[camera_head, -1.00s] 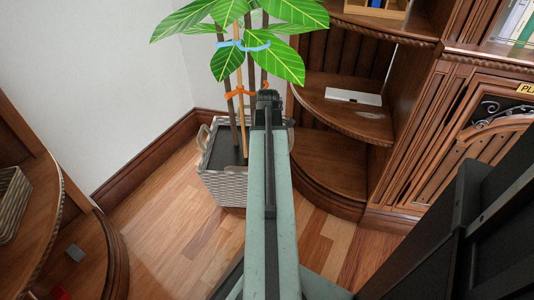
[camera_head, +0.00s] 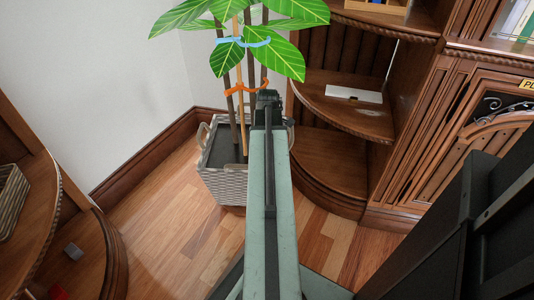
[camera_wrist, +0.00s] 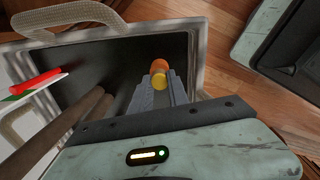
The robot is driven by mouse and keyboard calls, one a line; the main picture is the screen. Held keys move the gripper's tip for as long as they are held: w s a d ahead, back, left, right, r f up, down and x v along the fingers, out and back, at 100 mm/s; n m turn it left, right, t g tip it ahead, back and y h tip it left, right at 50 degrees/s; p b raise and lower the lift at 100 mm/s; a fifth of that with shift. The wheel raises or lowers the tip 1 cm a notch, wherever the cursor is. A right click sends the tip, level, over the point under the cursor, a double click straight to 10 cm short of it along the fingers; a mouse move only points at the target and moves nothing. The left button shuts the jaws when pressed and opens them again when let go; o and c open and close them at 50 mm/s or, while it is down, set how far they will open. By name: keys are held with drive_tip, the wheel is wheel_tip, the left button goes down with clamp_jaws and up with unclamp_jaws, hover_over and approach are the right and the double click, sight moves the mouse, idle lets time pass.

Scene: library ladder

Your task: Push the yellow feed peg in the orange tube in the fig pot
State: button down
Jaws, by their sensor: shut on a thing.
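The fig pot (camera_head: 228,187) is a grey woven square planter with dark soil, standing on the floor by the corner. Its rim and soil fill much of the wrist view (camera_wrist: 120,50). The orange tube (camera_wrist: 160,65) shows as a small round end over the soil, with the yellow feed peg (camera_wrist: 159,82) against its near side. My gripper (camera_wrist: 160,88) has its two grey fingers around the yellow peg, shut on it. How deep the peg sits in the tube I cannot tell. In the head view my gripper (camera_head: 268,98) hides the tube and peg.
A red stick (camera_wrist: 36,83) lies at the wrist view's left. Curved wooden shelves (camera_head: 330,165) stand right of the pot.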

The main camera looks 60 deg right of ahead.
drive_tip(key=shift+f, duration=0.15)
drive_tip(key=c, duration=1.2)
unclamp_jaws()
drive_tip(key=o, duration=0.5)
drive_tip(key=shift+r+p, duration=2.95)
drive_tip(key=shift+r, duration=0.05)
